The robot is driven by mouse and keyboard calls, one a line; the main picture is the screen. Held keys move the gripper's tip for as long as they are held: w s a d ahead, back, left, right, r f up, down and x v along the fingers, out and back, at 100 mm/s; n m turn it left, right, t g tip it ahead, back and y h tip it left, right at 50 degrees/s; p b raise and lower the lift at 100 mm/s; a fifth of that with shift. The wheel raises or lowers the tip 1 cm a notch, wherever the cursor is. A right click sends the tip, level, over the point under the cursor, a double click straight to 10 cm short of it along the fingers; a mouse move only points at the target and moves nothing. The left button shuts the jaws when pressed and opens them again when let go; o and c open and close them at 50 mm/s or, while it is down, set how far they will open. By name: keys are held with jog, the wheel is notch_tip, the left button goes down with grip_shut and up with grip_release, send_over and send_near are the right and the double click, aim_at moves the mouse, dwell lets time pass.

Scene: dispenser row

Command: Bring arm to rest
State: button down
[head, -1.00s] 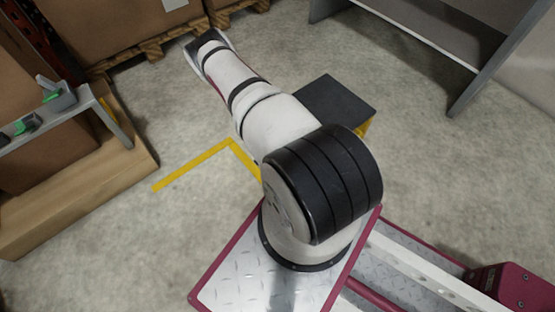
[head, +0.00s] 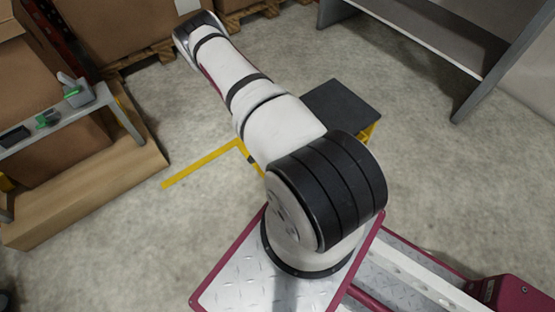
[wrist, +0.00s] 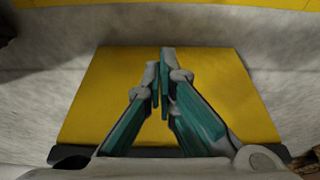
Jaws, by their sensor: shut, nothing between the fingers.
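In the head view my arm reaches from its base up toward the top left, and its far end hides my gripper there. In the wrist view my gripper (wrist: 160,75) shows with both fingers drawn together at the tips. It is shut and empty. Behind the fingers is a flat yellow surface (wrist: 215,80) with a dark edge along its near side. I cannot tell how far the fingertips are from it.
A black-topped yellow stand (head: 342,108) is right of my arm. A grey bench (head: 128,118) with small grey and green items stands at left by cardboard boxes (head: 55,140). A grey shelf unit (head: 430,38) is at top right. Open concrete floor (head: 410,170) lies between.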

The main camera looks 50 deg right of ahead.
jog(key=shift+p+v, duration=0.4)
jog(key=shift+v, duration=1.1)
